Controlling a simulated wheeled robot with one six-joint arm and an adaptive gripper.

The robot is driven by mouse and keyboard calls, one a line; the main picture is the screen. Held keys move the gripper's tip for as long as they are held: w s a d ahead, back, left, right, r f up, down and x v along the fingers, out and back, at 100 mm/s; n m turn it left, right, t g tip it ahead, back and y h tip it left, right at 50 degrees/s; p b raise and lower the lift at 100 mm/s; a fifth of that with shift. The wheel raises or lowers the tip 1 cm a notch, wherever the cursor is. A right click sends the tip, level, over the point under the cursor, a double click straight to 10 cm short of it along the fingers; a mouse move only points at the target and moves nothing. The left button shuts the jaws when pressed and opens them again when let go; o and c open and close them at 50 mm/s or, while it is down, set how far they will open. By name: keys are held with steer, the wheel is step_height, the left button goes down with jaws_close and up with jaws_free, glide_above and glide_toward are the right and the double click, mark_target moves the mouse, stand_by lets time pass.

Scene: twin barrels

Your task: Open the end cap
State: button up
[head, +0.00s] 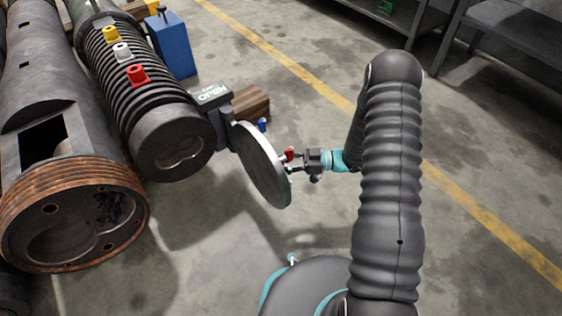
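The end cap (262,168) is a grey round disc on a hinge bracket (226,121) at the right of the ribbed barrel (170,140). It stands swung away from the barrel's end, which is uncovered. A plate marked "OPEN" (213,94) sits above the bracket. A small red part (289,154) shows at the cap's right face. My gripper (291,163) is at that face, beside the red part, coming from the right. Its fingers are small and partly hidden, so I cannot tell whether they are open or shut on anything.
A second barrel (45,120) with a copper-coloured threaded end lies at the left. A blue box (172,45) and a wooden block (251,104) are behind the cap. Dark shelving (505,40) stands at the back right. The concrete floor at the right is clear.

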steer(key=d, duration=1.2)
